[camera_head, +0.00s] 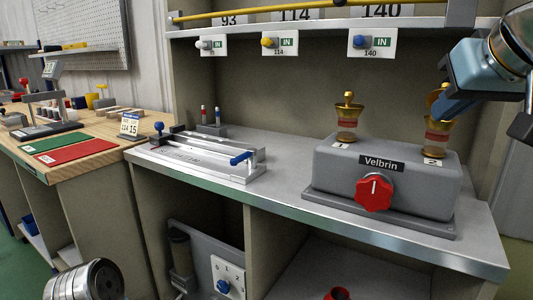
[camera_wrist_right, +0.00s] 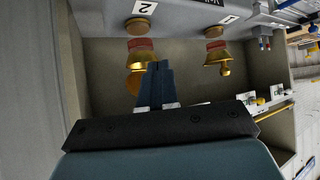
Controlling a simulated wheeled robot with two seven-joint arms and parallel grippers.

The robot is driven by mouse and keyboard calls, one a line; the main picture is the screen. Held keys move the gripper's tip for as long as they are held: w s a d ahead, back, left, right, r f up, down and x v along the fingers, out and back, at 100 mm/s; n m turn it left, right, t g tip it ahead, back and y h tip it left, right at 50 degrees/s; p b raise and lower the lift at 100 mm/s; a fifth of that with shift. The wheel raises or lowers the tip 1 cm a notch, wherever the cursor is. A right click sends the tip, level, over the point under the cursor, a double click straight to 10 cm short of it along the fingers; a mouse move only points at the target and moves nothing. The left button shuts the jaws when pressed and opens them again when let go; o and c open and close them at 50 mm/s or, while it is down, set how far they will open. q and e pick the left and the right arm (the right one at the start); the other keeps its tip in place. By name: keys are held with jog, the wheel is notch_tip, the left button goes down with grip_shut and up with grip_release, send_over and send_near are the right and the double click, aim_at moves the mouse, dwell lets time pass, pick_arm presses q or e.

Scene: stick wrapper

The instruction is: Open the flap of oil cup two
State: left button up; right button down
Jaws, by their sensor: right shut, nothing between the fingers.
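Oil cup two (camera_head: 437,136) is an amber cup with a brass rim on the right of the grey Velbrin box (camera_head: 330,165), behind label 2. Its brass flap (camera_head: 436,94) appears tilted up from the rim, partly hidden by my gripper. In the right wrist view, oil cup two (camera_wrist_right: 141,50) is upside down, and its round flap (camera_wrist_right: 133,83) shows left of the fingers. My right gripper (camera_head: 442,114) is shut and empty, its tips at the cup's rim; contact is unclear. It also shows in the wrist view (camera_wrist_right: 159,66). My left gripper is out of view.
Oil cup one (camera_head: 347,124) stands to the left, its knobbed lid down. A red knob (camera_head: 374,193) is on the box's front. A metal fixture with a blue handle (camera_head: 240,158) lies left on the bench. The bench between them is clear.

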jog(key=shift+w+d+p, duration=0.35)
jog(key=shift+w+d, duration=0.2)
jog(key=shift+w, duration=0.35)
jog(key=shift+w+d+p, duration=0.4)
jog(key=shift+w+d, duration=0.2)
jog(key=shift+w, duration=0.35)
jog(key=shift+w+d+p, duration=0.35)
jog(key=shift+w+d, duration=0.2)
jog(key=shift+w, duration=0.35)
jog(key=shift+r, duration=0.1)
jog(key=shift+s+a+b, duration=0.3)
jog(key=shift+s+a, duration=0.35)
jog(key=shift+s, duration=0.35)
jog(key=shift+s+a, duration=0.45)
jog(key=shift+s, duration=0.3)
jog(key=shift+s+a, duration=0.45)
jog(key=shift+s, duration=0.3)
